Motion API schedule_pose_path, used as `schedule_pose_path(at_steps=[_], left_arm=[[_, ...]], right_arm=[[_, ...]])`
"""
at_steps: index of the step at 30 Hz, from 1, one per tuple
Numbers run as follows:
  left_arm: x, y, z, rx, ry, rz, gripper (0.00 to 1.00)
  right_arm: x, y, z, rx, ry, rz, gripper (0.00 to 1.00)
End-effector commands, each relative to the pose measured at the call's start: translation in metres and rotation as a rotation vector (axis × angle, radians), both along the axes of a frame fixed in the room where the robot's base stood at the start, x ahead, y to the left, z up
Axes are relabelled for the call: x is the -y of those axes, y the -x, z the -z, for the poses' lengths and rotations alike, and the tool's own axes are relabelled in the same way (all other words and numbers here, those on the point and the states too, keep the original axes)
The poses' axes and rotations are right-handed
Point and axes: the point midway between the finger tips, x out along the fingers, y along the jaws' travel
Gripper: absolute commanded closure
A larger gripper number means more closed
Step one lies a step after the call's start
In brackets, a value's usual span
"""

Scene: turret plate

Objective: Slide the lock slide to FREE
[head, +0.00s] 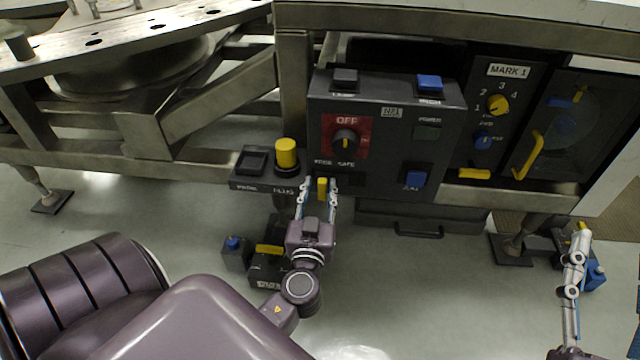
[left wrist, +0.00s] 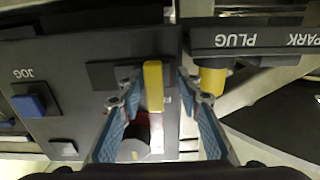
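The lock slide's yellow tab (head: 322,188) stands out from a dark slot (head: 350,179) low on the grey control panel. It sits at the left end of the slot, roughly below the word FREE, with SAFE to its right. My left gripper (head: 318,192) is open, with one finger on each side of the tab. In the left wrist view, which is upside down, the tab (left wrist: 153,86) stands between the fingertips (left wrist: 157,88) with a gap on each side. My right gripper (head: 580,250) is at the lower right, seen edge-on and away from the panel.
A yellow plug (head: 286,152) stands on a ledge just left of my left gripper. The panel also carries a black OFF knob (head: 345,140) and blue buttons (head: 415,179). A box with a yellow bar (head: 269,249) is on the floor below. A yellow handle (head: 528,156) is at the right.

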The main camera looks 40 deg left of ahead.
Motion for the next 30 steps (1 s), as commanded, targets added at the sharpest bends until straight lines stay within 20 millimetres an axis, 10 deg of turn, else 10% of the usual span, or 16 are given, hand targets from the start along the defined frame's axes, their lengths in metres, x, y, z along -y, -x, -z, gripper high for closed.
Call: schedule_pose_path(at_steps=[30], left_arm=[[0.062, 0.103, 0.0, 0.0, 0.0, -0.001, 0.68]], right_arm=[[0.0, 0.0, 0.0, -0.001, 0.0, 0.0, 0.48]])
